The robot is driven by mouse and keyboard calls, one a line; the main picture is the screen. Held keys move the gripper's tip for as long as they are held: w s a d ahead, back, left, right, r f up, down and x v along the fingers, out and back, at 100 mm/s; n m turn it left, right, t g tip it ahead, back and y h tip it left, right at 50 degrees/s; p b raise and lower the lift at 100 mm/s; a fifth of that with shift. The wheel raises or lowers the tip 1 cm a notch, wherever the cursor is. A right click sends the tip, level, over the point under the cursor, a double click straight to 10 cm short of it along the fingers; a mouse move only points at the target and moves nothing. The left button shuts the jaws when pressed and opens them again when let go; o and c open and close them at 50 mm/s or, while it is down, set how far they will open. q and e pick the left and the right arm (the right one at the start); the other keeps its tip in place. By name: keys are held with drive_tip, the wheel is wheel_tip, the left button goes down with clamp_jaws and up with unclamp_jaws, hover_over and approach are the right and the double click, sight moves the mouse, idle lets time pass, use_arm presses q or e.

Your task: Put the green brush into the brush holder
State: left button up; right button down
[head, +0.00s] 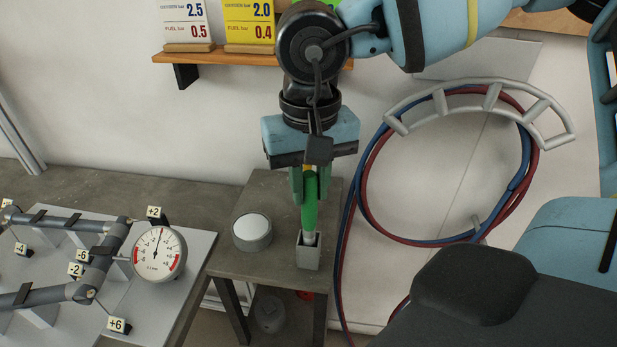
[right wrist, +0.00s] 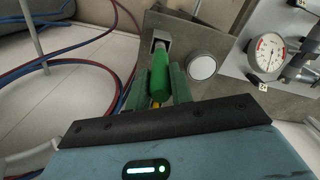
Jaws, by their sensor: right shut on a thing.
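The green brush (head: 310,203) is upright in the head view, its lower end inside the top of the grey square brush holder (head: 308,256). The holder stands at the front right of a small grey side table (head: 262,205). My right gripper (head: 310,182) is above the holder, shut on the upper part of the brush handle. In the right wrist view the brush (right wrist: 160,75) extends from between the green fingers to the holder's opening (right wrist: 160,42). How deep the brush end sits is hidden by the holder walls. My left gripper is in neither view.
A round grey tin with a white top (head: 252,231) stands left of the holder. A jig board with a dial gauge (head: 159,255) is further left. Blue and red hoses hang on a wall rack (head: 490,95) at right. A shelf with cards (head: 230,57) is behind.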

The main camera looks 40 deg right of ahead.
sight(309, 200)
drive_tip(key=shift+f+b, duration=0.5)
drive_tip(key=shift+f, duration=0.2)
drive_tip(key=shift+f+b, duration=0.75)
drive_tip(key=shift+f, duration=0.05)
drive_tip(key=shift+f, duration=0.1)
drive_tip(key=shift+f+b, duration=0.5)
drive_tip(key=shift+b, duration=0.05)
drive_tip(key=c, duration=1.2)
unclamp_jaws()
drive_tip(key=shift+o, duration=0.2)
